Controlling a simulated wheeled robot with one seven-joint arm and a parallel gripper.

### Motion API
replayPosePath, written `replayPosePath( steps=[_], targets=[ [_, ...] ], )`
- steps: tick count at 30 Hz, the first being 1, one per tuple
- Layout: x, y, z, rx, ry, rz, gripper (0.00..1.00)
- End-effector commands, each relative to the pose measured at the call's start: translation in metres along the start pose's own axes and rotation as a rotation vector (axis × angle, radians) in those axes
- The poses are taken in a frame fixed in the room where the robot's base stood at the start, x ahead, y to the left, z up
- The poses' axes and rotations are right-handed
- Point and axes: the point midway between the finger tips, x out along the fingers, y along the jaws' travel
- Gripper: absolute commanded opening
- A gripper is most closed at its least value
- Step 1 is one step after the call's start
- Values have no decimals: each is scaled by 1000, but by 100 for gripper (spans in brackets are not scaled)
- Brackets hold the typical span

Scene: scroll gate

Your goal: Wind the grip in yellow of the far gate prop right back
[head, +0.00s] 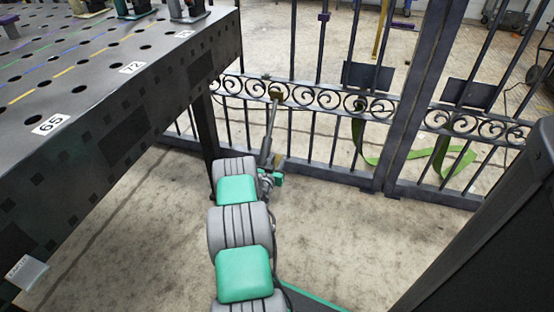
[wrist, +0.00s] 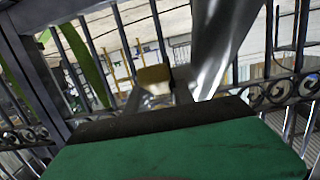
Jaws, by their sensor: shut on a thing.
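The gate prop (head: 269,132) is a grey metal rod. It slants from a dark olive-yellow fitting (head: 276,94) at the gate's scroll band down to my gripper. A small yellow grip (head: 278,160) shows beside its lower end. In the wrist view the yellow grip (wrist: 153,74) is a block just beyond the green housing, with a shiny metal tube (wrist: 222,40) right of it. My gripper (head: 270,171) is at the prop's lower end and shut on the yellow grip; the contact itself is mostly hidden.
The dark barred gate (head: 322,98) with scrollwork runs across the back, with a thick post (head: 415,95). A green strap (head: 362,145) hangs there. A perforated steel table (head: 100,85) stands left. A dark panel (head: 490,240) fills the lower right. Concrete floor is open between them.

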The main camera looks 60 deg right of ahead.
Motion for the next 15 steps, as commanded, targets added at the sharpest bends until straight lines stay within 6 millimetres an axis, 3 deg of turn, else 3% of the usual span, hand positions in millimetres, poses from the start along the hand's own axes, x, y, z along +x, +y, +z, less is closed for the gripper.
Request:
replayPosePath(
  steps=[1, 15],
  targets=[
    [-1, 1, -7, 1, -33, 2, 0],
    [2, 0, 1, 1, -432, -1, 0]
  ],
)
